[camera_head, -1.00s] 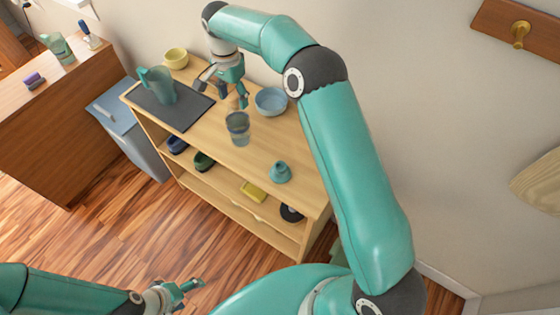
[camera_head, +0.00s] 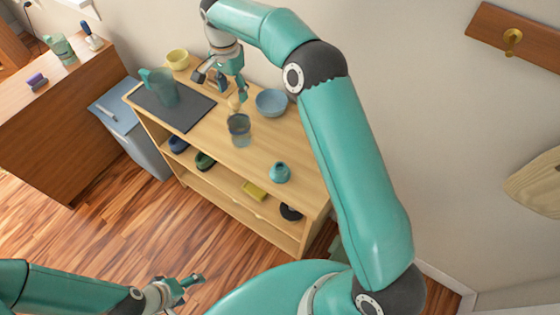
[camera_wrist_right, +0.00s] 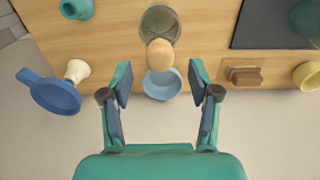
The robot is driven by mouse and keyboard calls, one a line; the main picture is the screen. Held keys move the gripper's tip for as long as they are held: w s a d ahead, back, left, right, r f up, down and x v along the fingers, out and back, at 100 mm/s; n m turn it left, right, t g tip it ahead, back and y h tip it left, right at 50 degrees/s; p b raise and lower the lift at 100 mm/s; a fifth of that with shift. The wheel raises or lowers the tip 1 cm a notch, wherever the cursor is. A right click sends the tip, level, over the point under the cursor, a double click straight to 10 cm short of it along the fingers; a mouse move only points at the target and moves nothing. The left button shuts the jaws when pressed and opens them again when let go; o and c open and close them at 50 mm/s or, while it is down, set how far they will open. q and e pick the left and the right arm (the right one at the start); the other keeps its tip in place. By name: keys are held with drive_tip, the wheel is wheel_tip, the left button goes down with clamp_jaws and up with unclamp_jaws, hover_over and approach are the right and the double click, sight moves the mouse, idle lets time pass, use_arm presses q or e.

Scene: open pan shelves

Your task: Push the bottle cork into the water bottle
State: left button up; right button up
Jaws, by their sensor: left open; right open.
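The water bottle (camera_head: 239,132) is a clear, grey-blue vessel on the wooden shelf top; its round shape also shows at the top of the right wrist view (camera_wrist_right: 160,20). The tan, rounded bottle cork (camera_head: 235,101) appears at the bottle's top end; in the right wrist view the cork (camera_wrist_right: 160,54) overlaps the bottle's near edge. I cannot tell how far it sits in the mouth. My right gripper (camera_head: 232,88) is open above the cork; in the right wrist view its fingers (camera_wrist_right: 160,82) are spread with nothing between them. My left gripper (camera_head: 187,292) is open and empty, low over the floor.
A teal jug (camera_head: 160,86) stands on a dark mat (camera_head: 182,117), with a yellow cup (camera_head: 177,58) behind. A teal object (camera_head: 280,172) is nearer the front right.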

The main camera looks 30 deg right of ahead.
drive_tip(key=shift+r, duration=2.15)
